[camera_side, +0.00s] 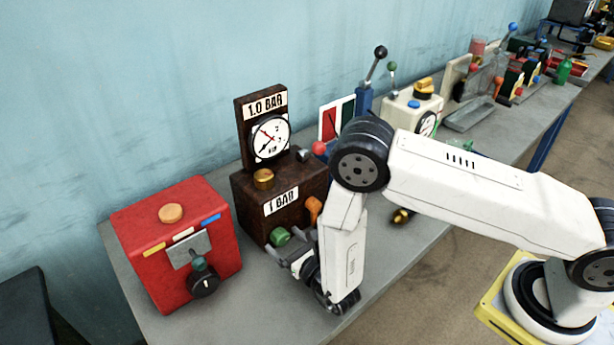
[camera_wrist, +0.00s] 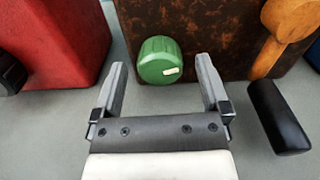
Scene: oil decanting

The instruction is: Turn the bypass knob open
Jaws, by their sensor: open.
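The green ridged knob (camera_side: 280,236) sits low on the front of the rusty brown box (camera_side: 252,213) labelled "1 BAR". In the wrist view the green knob (camera_wrist: 160,60) has a pale pointer mark on its face, toward the lower right. My gripper (camera_wrist: 163,80) is open, with one finger to the left of the knob and one to the right. The knob lies between and slightly beyond the fingertips, and no contact shows. In the side view my gripper (camera_side: 287,254) is just in front of the knob, and its fingertips are partly hard to make out.
A red box (camera_side: 172,240) with a black knob (camera_side: 204,283) stands to the left. An orange lever (camera_wrist: 285,35) with a black grip (camera_wrist: 277,115) is close right of my gripper. A gauge (camera_side: 269,136) stands on the brown box. The grey bench (camera_side: 280,320) is bare in front.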

